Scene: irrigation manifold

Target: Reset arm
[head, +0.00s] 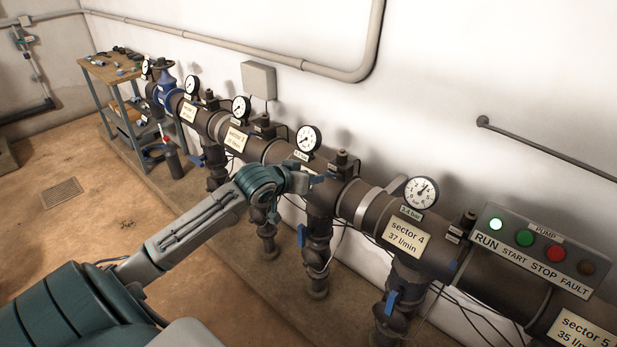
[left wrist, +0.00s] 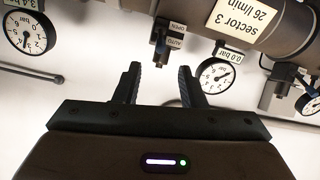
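My left arm reaches in from the lower left in the head view. Its gripper (head: 318,181) is in front of the dark manifold pipe, left of the sector 4 label (head: 406,238). In the left wrist view, which appears upside down, the gripper (left wrist: 160,76) is open, with its two fingers apart and nothing held. A small dark device with an OPEN/AUTO tag (left wrist: 174,36) shows beyond the fingertips, apparently clear of them. A gauge tagged 0.0 bar (left wrist: 214,76) is just beside the right finger. My right gripper is out of both views.
The pump panel (head: 540,250) has a lit green RUN lamp, at right. Several gauges, including one tagged 3.4 bar (head: 421,193), stand along the pipe. Blue-handled valves (head: 391,302) and loose cables hang below. A bench (head: 105,70) with small items stands at far left. The floor at left is open.

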